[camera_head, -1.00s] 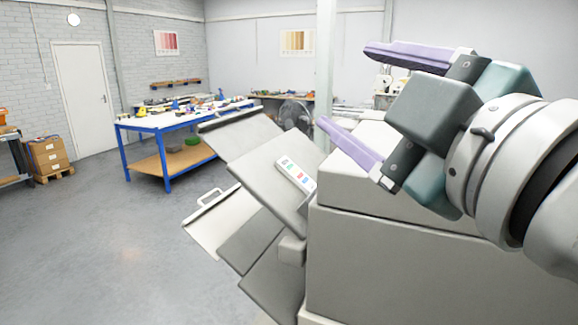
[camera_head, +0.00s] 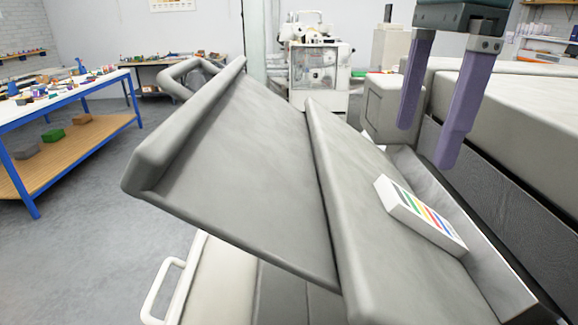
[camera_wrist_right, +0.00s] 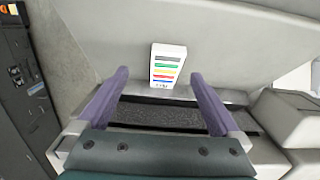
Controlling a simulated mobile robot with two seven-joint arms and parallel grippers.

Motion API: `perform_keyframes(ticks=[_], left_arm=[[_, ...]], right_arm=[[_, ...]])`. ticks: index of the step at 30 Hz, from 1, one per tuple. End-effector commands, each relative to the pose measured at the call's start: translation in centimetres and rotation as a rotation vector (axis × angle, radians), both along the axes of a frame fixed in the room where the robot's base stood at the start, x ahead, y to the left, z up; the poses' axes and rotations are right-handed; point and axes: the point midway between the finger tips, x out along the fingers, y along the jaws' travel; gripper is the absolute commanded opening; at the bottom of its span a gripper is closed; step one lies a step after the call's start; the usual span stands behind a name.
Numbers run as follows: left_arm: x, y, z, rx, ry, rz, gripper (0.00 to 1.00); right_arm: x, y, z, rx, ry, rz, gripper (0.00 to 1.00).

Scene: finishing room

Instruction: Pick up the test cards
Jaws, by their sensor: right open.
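The test cards (camera_head: 425,215) show as a white block with coloured stripes on its top face. They lie on a sloping grey tray (camera_head: 370,225), near its lower right edge. In the right wrist view the cards (camera_wrist_right: 167,66) stand out ahead of the fingers, between their lines. My right gripper (camera_head: 428,135) is open and empty, its purple fingers pointing down above and behind the cards, apart from them. It also shows in the right wrist view (camera_wrist_right: 163,92). My left gripper is not in view.
A second grey sloping panel (camera_head: 240,165) with a raised lip stands left of the tray. A grey machine body (camera_head: 530,110) fills the right side. A blue-framed workbench (camera_head: 65,115) stands at the left. Open floor lies between bench and machine.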

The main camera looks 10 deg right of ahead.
Motion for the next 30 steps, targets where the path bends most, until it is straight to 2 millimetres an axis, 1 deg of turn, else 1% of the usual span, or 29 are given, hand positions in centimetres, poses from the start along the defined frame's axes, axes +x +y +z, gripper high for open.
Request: perform_keyframes(ticks=[1, 4, 11, 17, 24, 26, 30], left_arm=[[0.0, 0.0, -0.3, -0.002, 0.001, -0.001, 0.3], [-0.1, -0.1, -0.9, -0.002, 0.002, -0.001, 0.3], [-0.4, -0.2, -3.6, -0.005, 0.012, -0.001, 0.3], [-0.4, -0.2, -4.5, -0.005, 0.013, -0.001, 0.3], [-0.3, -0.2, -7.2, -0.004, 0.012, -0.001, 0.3], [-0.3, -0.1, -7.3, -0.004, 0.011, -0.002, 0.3], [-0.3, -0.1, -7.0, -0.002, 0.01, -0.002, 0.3]], right_arm=[[0.0, -1.1, 0.1, -0.033, 0.001, -0.009, 1.0], [0.0, -2.0, -0.4, -0.064, 0.008, -0.015, 1.0], [0.0, -1.9, -4.0, -0.063, 0.009, -0.014, 1.0], [0.1, -2.0, -5.5, -0.06, 0.008, -0.014, 1.0], [0.5, -2.2, -9.4, -0.059, 0.009, -0.013, 1.0], [0.5, -2.2, -9.7, -0.059, 0.009, -0.013, 1.0], [0.5, -2.2, -9.5, -0.059, 0.009, -0.013, 1.0]])
